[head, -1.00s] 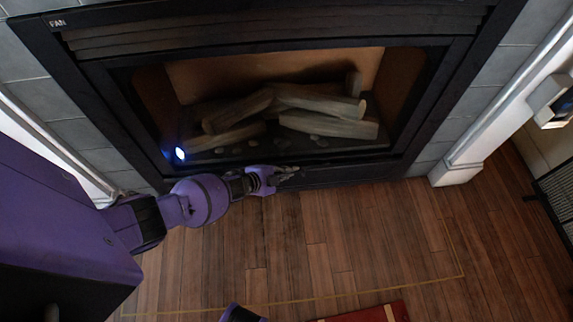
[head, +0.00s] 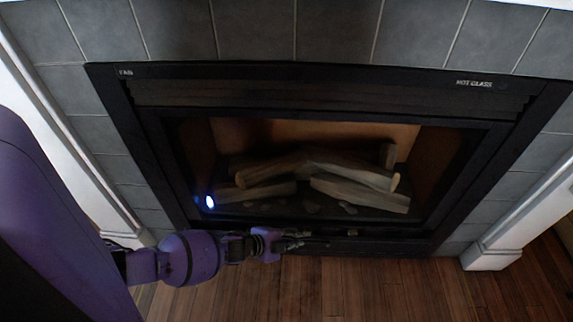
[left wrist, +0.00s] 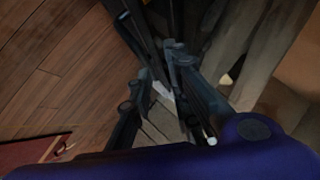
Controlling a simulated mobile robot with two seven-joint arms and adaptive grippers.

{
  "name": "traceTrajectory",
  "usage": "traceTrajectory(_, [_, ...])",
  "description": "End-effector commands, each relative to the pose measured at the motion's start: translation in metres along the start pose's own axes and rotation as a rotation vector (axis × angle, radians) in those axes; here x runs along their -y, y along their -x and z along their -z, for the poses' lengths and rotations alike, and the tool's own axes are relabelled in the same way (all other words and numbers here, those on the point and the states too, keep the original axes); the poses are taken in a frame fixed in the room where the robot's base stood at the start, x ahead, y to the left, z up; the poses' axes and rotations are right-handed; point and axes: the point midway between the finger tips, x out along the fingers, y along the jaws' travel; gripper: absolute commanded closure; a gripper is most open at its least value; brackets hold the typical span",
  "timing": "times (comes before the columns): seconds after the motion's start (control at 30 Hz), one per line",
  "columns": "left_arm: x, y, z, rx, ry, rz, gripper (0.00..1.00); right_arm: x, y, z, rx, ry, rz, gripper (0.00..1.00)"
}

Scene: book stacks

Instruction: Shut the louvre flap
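The black fireplace front fills the middle of the head view. A band of dark louvre slats (head: 330,98) runs across its top, and a dark lower strip (head: 375,244) runs along its bottom edge. I cannot tell for sure which is the louvre flap, or how far it stands open. My left gripper (head: 303,239) is at the lower strip, left of its middle; contact cannot be told. In the left wrist view its fingers (left wrist: 163,62) look apart, with dark bars of the fireplace close beyond. My right gripper is not in view.
Logs (head: 345,185) lie in the firebox behind the opening, with a bright bluish light (head: 210,202) at its left. Grey tiles (head: 330,30) surround the front. A white post (head: 490,252) stands at the right. Wooden floor (head: 330,285) below is clear; a red mat (left wrist: 30,152) shows in the wrist view.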

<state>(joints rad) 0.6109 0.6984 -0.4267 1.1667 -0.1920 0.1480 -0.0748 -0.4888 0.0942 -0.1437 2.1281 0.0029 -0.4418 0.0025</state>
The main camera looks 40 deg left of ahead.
Motion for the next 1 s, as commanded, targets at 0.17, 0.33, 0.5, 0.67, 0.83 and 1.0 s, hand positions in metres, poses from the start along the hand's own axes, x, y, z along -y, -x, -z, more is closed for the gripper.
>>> traceTrajectory(0.17, [0.000, 0.031, 0.000, 0.000, 0.000, 0.000, 0.83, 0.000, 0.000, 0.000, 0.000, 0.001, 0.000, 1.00])
traceTrajectory(0.33, [0.000, 0.045, 0.000, -0.001, 0.000, 0.000, 0.83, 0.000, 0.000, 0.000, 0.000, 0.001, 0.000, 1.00])
traceTrajectory(0.5, [0.001, 0.047, 0.001, -0.001, 0.000, 0.001, 0.83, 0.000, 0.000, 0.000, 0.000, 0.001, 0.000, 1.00])
traceTrajectory(0.67, [0.001, 0.047, 0.000, -0.001, 0.000, 0.001, 0.83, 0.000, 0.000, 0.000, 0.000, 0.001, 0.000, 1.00])
traceTrajectory(0.83, [0.001, 0.047, 0.000, -0.001, 0.000, 0.001, 0.83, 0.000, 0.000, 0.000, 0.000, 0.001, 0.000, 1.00])
traceTrajectory(1.0, [0.000, 0.047, -0.004, 0.019, 0.007, 0.000, 0.83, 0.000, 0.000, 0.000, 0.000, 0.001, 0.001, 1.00])
